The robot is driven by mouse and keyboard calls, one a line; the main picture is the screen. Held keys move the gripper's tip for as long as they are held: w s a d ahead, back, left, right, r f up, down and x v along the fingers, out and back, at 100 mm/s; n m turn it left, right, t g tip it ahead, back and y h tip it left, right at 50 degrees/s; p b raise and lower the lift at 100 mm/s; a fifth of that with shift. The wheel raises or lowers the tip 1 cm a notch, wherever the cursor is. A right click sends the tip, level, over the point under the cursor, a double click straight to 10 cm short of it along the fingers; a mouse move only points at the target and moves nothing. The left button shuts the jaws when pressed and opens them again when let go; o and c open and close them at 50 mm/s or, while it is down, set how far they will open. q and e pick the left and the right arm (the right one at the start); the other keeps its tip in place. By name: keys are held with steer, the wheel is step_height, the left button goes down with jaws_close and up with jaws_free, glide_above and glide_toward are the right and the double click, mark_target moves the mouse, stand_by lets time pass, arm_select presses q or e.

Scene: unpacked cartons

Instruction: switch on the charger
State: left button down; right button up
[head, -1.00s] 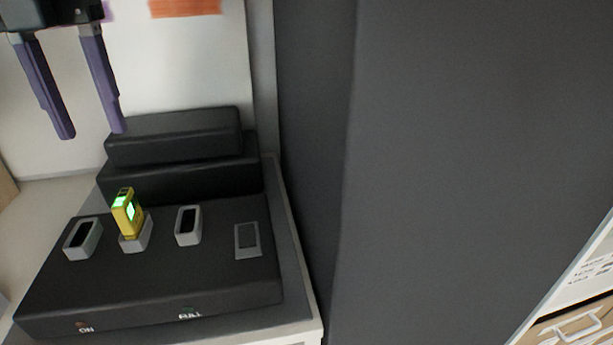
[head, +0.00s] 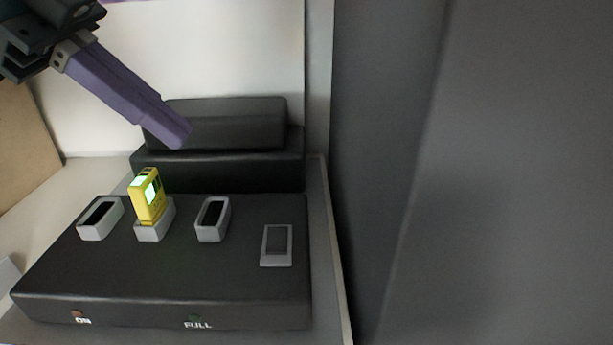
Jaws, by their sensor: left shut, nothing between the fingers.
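The black charger (head: 120,271) stands on a grey surface, with several grey-rimmed slots along its top. A yellow device (head: 147,197) with a lit green screen stands upright in one slot. A grey rectangular switch (head: 277,245) is on the charger's right side. The front face bears a reddish ON light (head: 78,314) and a dark green FULL light (head: 195,318); neither looks clearly lit. My left gripper (head: 178,134) has its purple fingers together, empty, above and behind the yellow device, in front of the charger's raised back. My right gripper is not in view.
A tall dark grey panel (head: 480,180) fills the right side, close to the charger's surface edge. A white wall (head: 230,50) stands behind. A brown board (head: 25,145) leans at the left. The air above the switch is clear.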

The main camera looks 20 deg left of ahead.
arm_select(q)
steer(key=shift+s+d+r+n+t+h, duration=0.1)
steer(key=shift+d+r+n+t+h, duration=0.15)
steer(key=shift+n, duration=0.55)
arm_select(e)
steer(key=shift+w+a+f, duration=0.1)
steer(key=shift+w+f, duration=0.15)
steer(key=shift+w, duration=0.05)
arm_select(q)
steer(key=shift+f, duration=0.1)
glide_above(277, 240)
steer(key=a, duration=0.2)
step_height(277, 240, down, 7)
steer(key=shift+s+r, duration=0.1)
steer(key=shift+r, duration=0.05)
steer(key=f, duration=0.1)
steer(key=f+b, duration=0.1)
steer(key=f, duration=0.1)
steer(key=shift+w+f, duration=0.2)
steer(key=shift+f, duration=0.1)
steer(key=shift+w+f, duration=0.1)
steer(key=shift+f, duration=0.25)
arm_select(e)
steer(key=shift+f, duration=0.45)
